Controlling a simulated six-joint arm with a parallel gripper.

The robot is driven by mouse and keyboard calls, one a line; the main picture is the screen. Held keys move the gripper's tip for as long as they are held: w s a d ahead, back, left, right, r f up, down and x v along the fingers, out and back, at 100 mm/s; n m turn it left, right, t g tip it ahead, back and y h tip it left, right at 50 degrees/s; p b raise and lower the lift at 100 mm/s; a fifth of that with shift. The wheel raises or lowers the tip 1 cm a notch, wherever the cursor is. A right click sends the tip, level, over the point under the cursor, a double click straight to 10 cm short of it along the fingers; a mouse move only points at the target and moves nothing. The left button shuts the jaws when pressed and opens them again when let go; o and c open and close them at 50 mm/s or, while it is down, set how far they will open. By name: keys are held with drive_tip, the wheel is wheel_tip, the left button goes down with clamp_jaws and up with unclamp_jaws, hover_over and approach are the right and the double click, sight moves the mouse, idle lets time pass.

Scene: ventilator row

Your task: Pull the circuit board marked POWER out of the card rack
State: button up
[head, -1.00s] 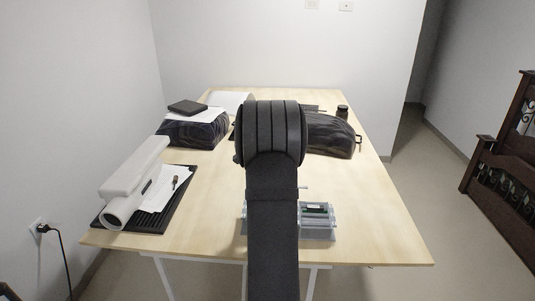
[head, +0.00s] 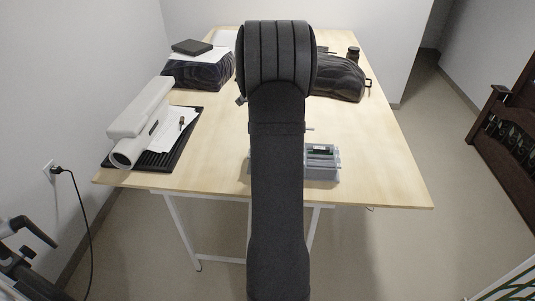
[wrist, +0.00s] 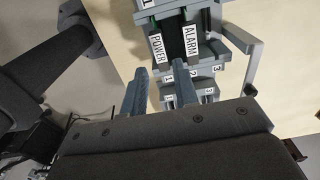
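The grey card rack (wrist: 205,88) shows in the wrist view, with slots numbered 1, 2 and 3. The POWER board (wrist: 157,47) carries a white label and stands at the left, by slot 1. The ALARM board (wrist: 190,40) stands just right of it. My gripper (wrist: 160,70) is open and empty, its two blue-grey fingers apart below the POWER label; I cannot tell whether they touch anything. In the head view the right part of the rack (head: 321,173) shows at the table's front; my arm hides the rest and my gripper.
The rack stands on the wooden table (head: 380,180), which is clear to its right. A white roll-shaped device (head: 140,120) on a black tray (head: 185,140) is at the left. Dark bags (head: 195,72) (head: 340,78) lie at the back. A grey handle (wrist: 252,65) stands right of the rack.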

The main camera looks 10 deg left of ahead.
wheel_tip(320, 180, down, 9)
drive_tip(key=shift+r, duration=0.1)
drive_tip(key=shift+c, duration=0.2)
clamp_jaws()
drive_tip(key=shift+c, duration=2.1)
unclamp_jaws()
clamp_jaws()
drive_tip(key=shift+r, duration=0.1)
drive_tip(key=shift+r, duration=4.1)
